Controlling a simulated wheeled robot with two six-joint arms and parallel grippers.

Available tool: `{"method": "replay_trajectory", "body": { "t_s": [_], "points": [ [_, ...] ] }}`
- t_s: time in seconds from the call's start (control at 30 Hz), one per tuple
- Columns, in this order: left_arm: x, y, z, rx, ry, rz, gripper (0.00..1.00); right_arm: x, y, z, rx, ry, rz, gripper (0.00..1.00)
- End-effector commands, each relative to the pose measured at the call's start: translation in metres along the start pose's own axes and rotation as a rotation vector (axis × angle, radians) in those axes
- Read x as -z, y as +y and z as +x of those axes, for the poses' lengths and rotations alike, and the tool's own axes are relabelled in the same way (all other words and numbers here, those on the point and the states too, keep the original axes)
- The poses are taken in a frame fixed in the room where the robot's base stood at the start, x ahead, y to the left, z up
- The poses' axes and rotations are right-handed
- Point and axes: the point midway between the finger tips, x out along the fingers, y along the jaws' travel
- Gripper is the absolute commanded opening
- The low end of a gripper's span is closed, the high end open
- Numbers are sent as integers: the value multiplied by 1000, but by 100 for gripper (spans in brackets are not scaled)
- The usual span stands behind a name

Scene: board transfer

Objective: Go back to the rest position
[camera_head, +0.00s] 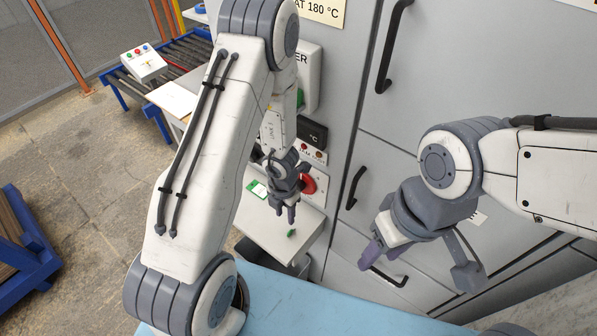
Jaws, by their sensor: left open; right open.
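My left gripper (285,211) is small in the view, in front of the grey cabinet's control panel, with its fingers pointing down and apart. It appears above a small white table (284,253) and holds nothing that I can see. My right gripper (420,269) is at the right, in front of the cabinet's lower doors. Its fingers are wide apart and nothing shows between them. A small green piece (291,233) lies on the table below that gripper.
A red button (308,185) is just right of the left gripper. The grey cabinet has black handles (393,46) that stick out. A blue surface (320,308) is at the bottom. A roller conveyor (185,52) stands back left, a blue-framed rack (30,245) at left. Floor between is clear.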

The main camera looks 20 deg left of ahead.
Motion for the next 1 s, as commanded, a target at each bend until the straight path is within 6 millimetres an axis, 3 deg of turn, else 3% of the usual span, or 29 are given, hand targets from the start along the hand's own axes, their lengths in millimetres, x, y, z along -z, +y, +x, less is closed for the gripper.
{"method": "replay_trajectory", "body": {
  "t_s": [0.17,0.27,0.37,0.47,0.53,0.6,0.73,0.83,0.97,1.0],
  "points": [
    [-1,-1,0,1,-3,6,41,0,0,0,0,0,0,50],
    [-11,-10,-8,14,-34,105,41,0,0,5,0,0,0,50],
    [-32,-38,-28,45,-114,377,41,-1,1,15,0,0,1,50],
    [-48,-85,-63,78,-219,814,41,-2,2,29,0,0,2,50],
    [-45,-121,-89,92,-285,1165,41,-2,3,39,0,0,3,50],
    [-32,-153,-112,94,-336,1514,41,-3,4,48,0,0,3,50],
    [12,-192,-146,69,-383,2157,41,-4,5,66,0,0,5,50],
    [52,-203,-162,31,-365,2615,41,-4,6,77,0,0,6,50],
    [90,-197,-174,-23,-279,3071,41,-5,6,88,0,0,7,50],
    [98,-193,-176,36,240,-3091,41,-5,6,90,0,0,7,50]
  ]
}}
